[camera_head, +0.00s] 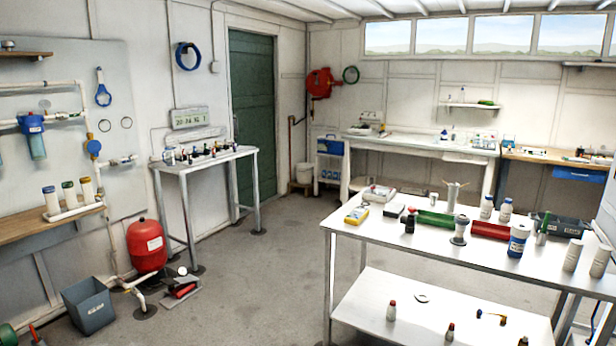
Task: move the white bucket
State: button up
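A small white bucket (304,172) stands far off near the back corner, right of the green door. My gripper is not in view.
A white table (470,250) with bottles and tools fills the right foreground. A small bench (205,160) stands left of the green door (252,120). A grey bin (88,305) and red tank (146,246) are at left. The middle floor (265,250) is clear.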

aim_at(304, 171)
jog(key=u, duration=0.05)
jog(key=i, duration=0.95)
jog(key=z, duration=0.15)
jog(key=k, duration=0.95)
jog(key=u, duration=0.15)
jog(key=i, duration=0.55)
